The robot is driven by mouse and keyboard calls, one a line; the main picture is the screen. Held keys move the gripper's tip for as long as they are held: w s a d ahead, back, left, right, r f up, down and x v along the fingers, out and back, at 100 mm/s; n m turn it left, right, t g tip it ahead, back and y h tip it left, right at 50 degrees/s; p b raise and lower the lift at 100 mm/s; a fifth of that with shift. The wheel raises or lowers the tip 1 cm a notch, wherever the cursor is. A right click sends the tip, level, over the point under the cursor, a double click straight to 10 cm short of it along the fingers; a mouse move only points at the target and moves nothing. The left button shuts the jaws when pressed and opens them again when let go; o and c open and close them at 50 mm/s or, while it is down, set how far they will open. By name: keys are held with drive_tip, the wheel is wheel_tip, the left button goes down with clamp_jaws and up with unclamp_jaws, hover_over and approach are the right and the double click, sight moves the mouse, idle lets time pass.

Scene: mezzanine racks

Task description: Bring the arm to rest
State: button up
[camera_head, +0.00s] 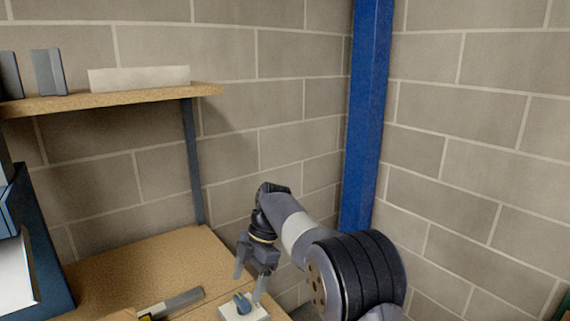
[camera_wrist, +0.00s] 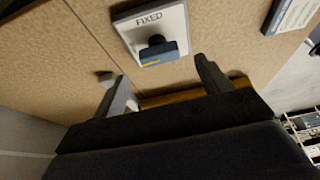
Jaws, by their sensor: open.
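My gripper (camera_head: 249,286) hangs at the end of my arm, pointing down over the right end of the wooden worktop (camera_head: 150,262). Its two fingers are apart with nothing between them. In the wrist view my gripper (camera_wrist: 153,70) also shows spread fingers. A pale plate marked "FIXED" (camera_wrist: 150,18) lies on the worktop just beyond the fingertips, with a dark blue block or knob (camera_wrist: 160,52) on it. In the head view the plate (camera_head: 258,313) and blue part (camera_head: 243,303) are just below my gripper; I cannot tell the exact gap.
A grey and yellow tool (camera_head: 180,301) lies on the worktop left of the plate. A wooden shelf (camera_head: 130,97) with a pale block (camera_head: 140,77) hangs above. A blue post (camera_head: 366,110) stands in the wall corner behind my arm. A dark blue bin or stand (camera_head: 45,255) is at left.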

sight(242, 300)
drive_tip(key=v, duration=0.7)
drive_tip(key=x, duration=1.1)
drive_tip(key=shift+s+a+f, duration=0.1)
drive_tip(key=shift+f, duration=0.15)
drive_tip(key=m+t+b, duration=0.1)
drive_tip(key=m+b, duration=0.1)
drive_tip(key=m, duration=0.1)
drive_tip(key=shift+m+y, duration=0.4)
drive_tip(key=m+t, duration=0.1)
drive_tip(key=m, duration=0.1)
drive_tip(key=m+t+b, duration=0.1)
drive_tip(key=m, duration=0.2)
drive_tip(key=shift+s+r, duration=0.1)
drive_tip(key=shift+s, duration=0.1)
drive_tip(key=m+t, duration=0.2)
drive_tip(key=m, duration=0.2)
drive_tip(key=shift+s+m, duration=0.1)
drive_tip(key=shift+m, duration=0.3)
drive_tip(key=shift+s+m+t+h+b, duration=0.1)
drive_tip(key=shift+m+t+h+b, duration=0.5)
drive_tip(key=shift+m, duration=1.7)
drive_tip(key=shift+s+d+r+h, duration=0.15)
drive_tip(key=shift+r, duration=0.4)
drive_tip(key=shift+s+d+r+h, duration=0.15)
drive_tip(key=shift+r, duration=0.45)
drive_tip(key=shift+s, duration=0.1)
